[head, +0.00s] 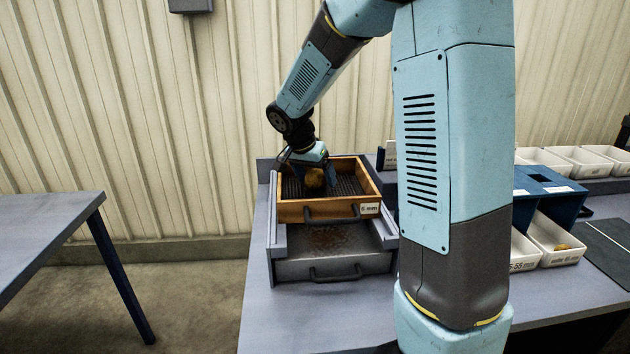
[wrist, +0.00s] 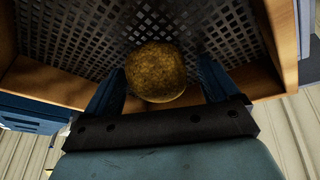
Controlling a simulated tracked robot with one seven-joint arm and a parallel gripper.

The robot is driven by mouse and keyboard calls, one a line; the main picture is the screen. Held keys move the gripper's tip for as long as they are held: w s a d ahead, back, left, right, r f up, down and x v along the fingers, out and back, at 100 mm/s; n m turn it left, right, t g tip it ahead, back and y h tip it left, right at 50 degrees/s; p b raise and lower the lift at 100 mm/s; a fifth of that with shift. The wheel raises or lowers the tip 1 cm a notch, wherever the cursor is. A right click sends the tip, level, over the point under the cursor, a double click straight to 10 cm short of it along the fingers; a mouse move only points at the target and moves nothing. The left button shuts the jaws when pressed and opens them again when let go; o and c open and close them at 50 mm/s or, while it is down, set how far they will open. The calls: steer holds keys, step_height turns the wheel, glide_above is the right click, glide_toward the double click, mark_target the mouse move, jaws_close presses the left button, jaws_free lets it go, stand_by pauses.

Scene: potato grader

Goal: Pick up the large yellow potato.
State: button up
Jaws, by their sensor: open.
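The large yellow potato (wrist: 156,70) rests on the dark mesh floor of a wooden sieve tray. In the head view my gripper (head: 313,166) reaches down into the tray from behind the potato. The wooden sieve tray (head: 312,210) has a label on its front right and sits on a grey stand.
A grey drawer (head: 335,268) with a handle is below the tray. White bins (head: 556,240) and a blue rack (head: 540,182) stand to the right, partly behind my arm. More white bins (head: 583,160) are at the back right. An empty table (head: 45,225) is at left.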

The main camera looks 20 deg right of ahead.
steer(key=shift+f, duration=0.1)
steer(key=c, duration=1.3)
